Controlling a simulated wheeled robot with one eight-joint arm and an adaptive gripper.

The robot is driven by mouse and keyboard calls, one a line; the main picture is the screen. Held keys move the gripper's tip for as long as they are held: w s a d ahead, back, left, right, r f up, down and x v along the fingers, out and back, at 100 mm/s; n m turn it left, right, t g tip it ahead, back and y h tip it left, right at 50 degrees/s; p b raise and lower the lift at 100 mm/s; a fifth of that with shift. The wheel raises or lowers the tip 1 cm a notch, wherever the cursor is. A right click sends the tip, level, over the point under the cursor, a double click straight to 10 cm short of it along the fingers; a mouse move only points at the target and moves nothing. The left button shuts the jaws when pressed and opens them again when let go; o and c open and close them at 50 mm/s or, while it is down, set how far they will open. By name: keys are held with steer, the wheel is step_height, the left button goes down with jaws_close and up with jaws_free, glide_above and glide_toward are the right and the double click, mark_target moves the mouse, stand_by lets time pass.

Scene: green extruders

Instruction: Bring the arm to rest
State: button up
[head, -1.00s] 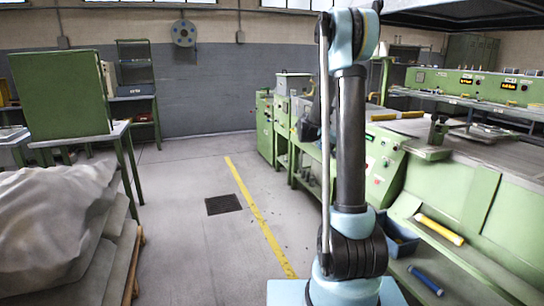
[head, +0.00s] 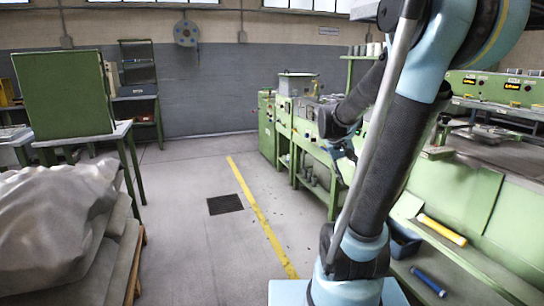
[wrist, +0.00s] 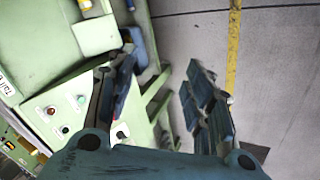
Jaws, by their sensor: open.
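My arm (head: 392,160) rises from its pale blue base at the lower right of the head view and leans to the right, with its top running out of the frame. The forearm comes back down to the left. My gripper (head: 346,158) hangs in front of the green machine row, partly hidden by the arm. In the wrist view my gripper (wrist: 160,72) shows two dark blue fingers spread apart, with nothing between them. The floor and a green machine edge show behind the fingers.
Green machines (head: 295,130) with a control panel and worktop line the right side. A yellow tube (head: 441,229) and a blue tube (head: 427,280) lie on the low shelf, beside a blue bin (head: 403,243). A covered pallet (head: 60,230) stands at left. The floor between is clear.

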steer(key=s+a+f+y, duration=0.2)
steer(key=s+a+f, duration=0.2)
steer(key=s, duration=0.5)
steer(key=s+a+f+n+y, duration=0.1)
steer(key=s+a+f, duration=0.3)
steer(key=s, duration=0.5)
steer(key=shift+a+f+y, duration=0.4)
steer(key=shift+a+y, duration=0.1)
steer(key=shift+y, duration=0.4)
steer(key=shift+s, duration=0.1)
